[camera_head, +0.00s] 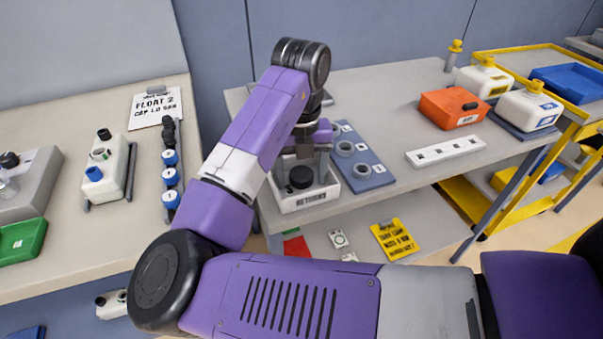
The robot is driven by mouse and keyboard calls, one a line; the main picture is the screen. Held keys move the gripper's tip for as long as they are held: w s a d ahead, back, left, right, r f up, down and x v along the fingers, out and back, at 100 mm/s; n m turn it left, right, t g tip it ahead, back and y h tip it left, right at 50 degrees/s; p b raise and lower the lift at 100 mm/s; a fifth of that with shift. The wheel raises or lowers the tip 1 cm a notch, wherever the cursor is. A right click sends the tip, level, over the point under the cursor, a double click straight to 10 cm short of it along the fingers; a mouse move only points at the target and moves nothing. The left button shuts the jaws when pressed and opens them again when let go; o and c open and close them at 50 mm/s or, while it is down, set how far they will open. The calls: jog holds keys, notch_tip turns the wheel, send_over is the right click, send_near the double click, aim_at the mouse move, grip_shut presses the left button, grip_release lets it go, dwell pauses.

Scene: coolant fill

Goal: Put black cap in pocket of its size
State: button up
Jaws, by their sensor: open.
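A black cap (301,177) lies in the white tray marked RETURNS (306,201) near the front edge of the middle table. My gripper (303,162) points down over this tray, just above or around the cap. It is open; whether its fingers touch the cap cannot be told. A blue-grey board (378,181) with ring-shaped pockets of differing size stands right of the tray. Three pockets show: a back one (345,127), a middle one (345,148) and a front one (361,170). My wrist hides the board's left part.
A white labelled strip (445,150), an orange box (455,108) and white jugs (527,109) stand to the right.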

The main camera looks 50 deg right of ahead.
aim_at(302, 174)
notch_tip(302, 174, up, 12)
jog(key=p, duration=0.1)
dwell(0.9)
